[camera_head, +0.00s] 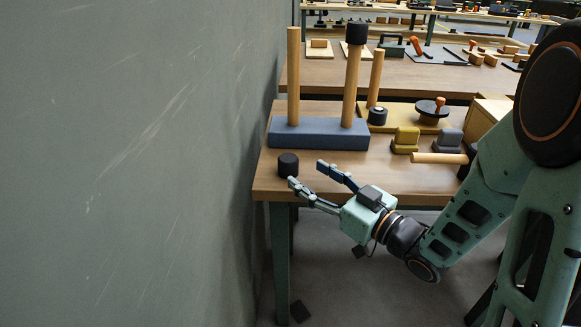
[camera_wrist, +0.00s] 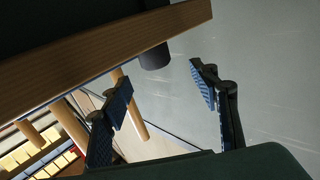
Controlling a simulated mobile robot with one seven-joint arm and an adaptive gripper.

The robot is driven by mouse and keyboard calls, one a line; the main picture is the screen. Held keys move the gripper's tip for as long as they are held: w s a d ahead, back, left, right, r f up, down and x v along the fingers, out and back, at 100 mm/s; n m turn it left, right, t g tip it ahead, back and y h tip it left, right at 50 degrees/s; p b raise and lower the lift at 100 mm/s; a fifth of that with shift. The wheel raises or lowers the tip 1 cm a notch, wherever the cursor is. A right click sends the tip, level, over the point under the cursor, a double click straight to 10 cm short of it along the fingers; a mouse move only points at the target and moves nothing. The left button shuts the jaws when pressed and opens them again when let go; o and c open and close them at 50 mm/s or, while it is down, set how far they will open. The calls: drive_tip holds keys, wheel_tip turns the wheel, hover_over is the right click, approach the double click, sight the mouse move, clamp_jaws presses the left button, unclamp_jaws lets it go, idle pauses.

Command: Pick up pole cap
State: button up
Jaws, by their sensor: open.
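A black cylindrical pole cap (camera_head: 288,164) stands on the wooden table near its front left corner. A similar black cap (camera_head: 357,33) sits on top of the tall middle pole of a blue-grey base (camera_head: 318,141). My gripper (camera_head: 308,174) is open and empty, its fingers pointing left toward the loose cap, just short of it. In the wrist view, the loose cap (camera_wrist: 155,57) shows beyond and between the open fingertips (camera_wrist: 161,79), partly cut off by the table edge (camera_wrist: 110,46).
A grey-green wall (camera_head: 130,160) runs close along the table's left side. Right of the base are a black round knob piece (camera_head: 429,112), yellow block (camera_head: 405,140), grey block (camera_head: 446,141) and a wooden bar (camera_head: 439,158). The table front between bar and cap is mostly clear.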

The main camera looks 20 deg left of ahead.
sight(295, 163)
drive_tip(key=b+x, duration=0.1)
drive_tip(key=x, duration=0.7)
drive_tip(key=shift+w+d+b, duration=0.15)
drive_tip(key=shift+w+b, duration=0.2)
drive_tip(key=shift+r, duration=0.1)
drive_tip(key=c, duration=1.2)
